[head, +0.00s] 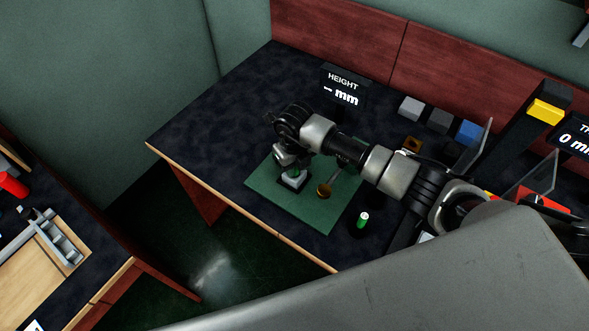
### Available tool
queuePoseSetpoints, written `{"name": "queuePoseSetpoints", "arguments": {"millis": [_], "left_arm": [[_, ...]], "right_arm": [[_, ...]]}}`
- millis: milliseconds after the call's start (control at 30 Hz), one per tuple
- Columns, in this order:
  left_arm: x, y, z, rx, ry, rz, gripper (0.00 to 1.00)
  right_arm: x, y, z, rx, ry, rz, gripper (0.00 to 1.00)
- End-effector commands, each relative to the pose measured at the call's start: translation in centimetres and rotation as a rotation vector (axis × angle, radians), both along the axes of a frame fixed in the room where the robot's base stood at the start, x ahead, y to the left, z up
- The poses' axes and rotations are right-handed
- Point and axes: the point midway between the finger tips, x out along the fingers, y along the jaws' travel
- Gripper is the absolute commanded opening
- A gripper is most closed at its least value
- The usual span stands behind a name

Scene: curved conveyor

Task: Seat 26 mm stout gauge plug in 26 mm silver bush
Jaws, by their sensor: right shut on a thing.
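My right gripper (293,168) points down over the green mat (262,190), shut on a small green piece, seemingly the stout gauge plug (296,173). Most of the plug is hidden by the fingers. Directly below it a silvery block, seemingly the silver bush (293,182), sits on the mat. I cannot tell whether the plug is in the bush's hole or just above it. My left gripper is not in view.
A brass round piece (323,190) lies on the mat right of the bush. A green cylinder with a pale top (363,219) stands on the dark table (215,125). A height display (342,88) and several blocks (438,120) stand at the back. The table's left part is clear.

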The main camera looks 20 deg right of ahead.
Motion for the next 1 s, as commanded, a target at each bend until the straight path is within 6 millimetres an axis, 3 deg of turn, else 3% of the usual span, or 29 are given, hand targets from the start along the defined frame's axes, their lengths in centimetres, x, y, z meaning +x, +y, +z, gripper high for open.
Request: {"name": "queuePoseSetpoints", "arguments": {"millis": [367,400,533,833,1000], "left_arm": [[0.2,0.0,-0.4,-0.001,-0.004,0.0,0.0],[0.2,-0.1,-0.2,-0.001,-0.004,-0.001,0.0],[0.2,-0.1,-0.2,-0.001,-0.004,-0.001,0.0],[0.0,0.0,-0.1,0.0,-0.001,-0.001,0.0],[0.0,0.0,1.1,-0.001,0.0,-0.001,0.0]], "right_arm": [[0.1,0.0,-0.5,0.001,-0.002,0.0,0.01],[0.0,0.0,-0.3,0.0,-0.001,0.0,0.33],[0.0,0.0,-0.3,0.0,-0.001,-0.001,0.52],[0.0,0.0,-0.1,0.0,-0.001,-0.001,0.52],[0.1,0.0,1.4,0.001,-0.002,0.0,0.52]]}}
